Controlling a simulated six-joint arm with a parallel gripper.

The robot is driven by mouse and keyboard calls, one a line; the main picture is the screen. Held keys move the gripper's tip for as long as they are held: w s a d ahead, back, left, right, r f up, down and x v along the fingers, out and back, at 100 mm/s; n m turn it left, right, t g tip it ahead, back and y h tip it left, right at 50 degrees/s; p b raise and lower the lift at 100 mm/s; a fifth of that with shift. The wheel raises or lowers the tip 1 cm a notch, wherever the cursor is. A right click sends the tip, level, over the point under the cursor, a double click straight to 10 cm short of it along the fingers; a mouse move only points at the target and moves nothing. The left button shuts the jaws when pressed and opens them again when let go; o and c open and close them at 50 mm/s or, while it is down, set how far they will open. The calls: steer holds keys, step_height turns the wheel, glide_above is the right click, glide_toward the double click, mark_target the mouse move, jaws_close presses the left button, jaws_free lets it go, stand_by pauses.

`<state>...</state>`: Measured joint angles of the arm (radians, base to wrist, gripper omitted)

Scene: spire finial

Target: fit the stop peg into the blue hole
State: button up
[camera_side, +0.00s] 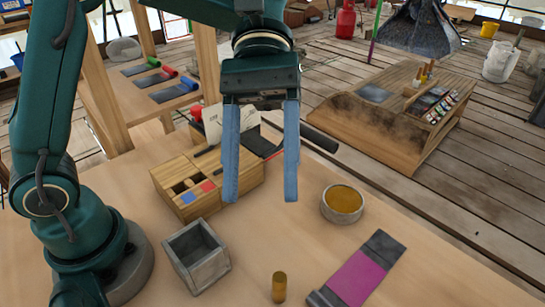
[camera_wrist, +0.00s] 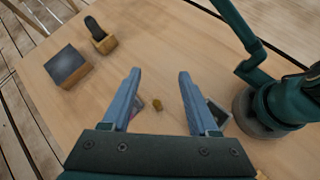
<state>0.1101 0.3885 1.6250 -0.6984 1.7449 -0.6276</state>
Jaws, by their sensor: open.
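The stop peg appears to be the short brass cylinder (camera_side: 279,287) standing upright on the table at the front of the side view. It shows small in the wrist view (camera_wrist: 157,105), seen between my fingers. A wooden block (camera_side: 232,183) on the table has dark openings beside a blue square (camera_side: 187,198) and a red square (camera_side: 208,187). The inside of the hole by the blue square is not clear. My gripper (camera_side: 261,198) is open and empty, fingers pointing down, above the table and apart from the peg. It also spans the wrist view (camera_wrist: 158,74).
A grey open box (camera_side: 178,265) stands left of the peg. A round tin (camera_side: 343,212) with amber contents and a magenta strip (camera_side: 357,278) with grey ends lie to the right. In the wrist view, a dark-topped box (camera_wrist: 68,66) and a small wooden holder (camera_wrist: 105,45) stand left.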

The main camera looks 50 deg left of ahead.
mark_target(279, 291)
steer(key=f+g, duration=0.1)
steer(key=f, duration=0.5)
steer(key=d+f+n+g+h, duration=0.1)
steer(key=f, duration=0.5)
steer(key=w+d+f, duration=0.1)
steer(key=f, duration=0.4)
steer(key=shift+w+f+n+g, duration=0.1)
steer(key=shift+f+n+g, duration=0.2)
steer(key=shift+f+g, duration=0.1)
steer(key=shift+x, duration=2.55)
steer(key=shift+w, duration=0.1)
jaws_close()
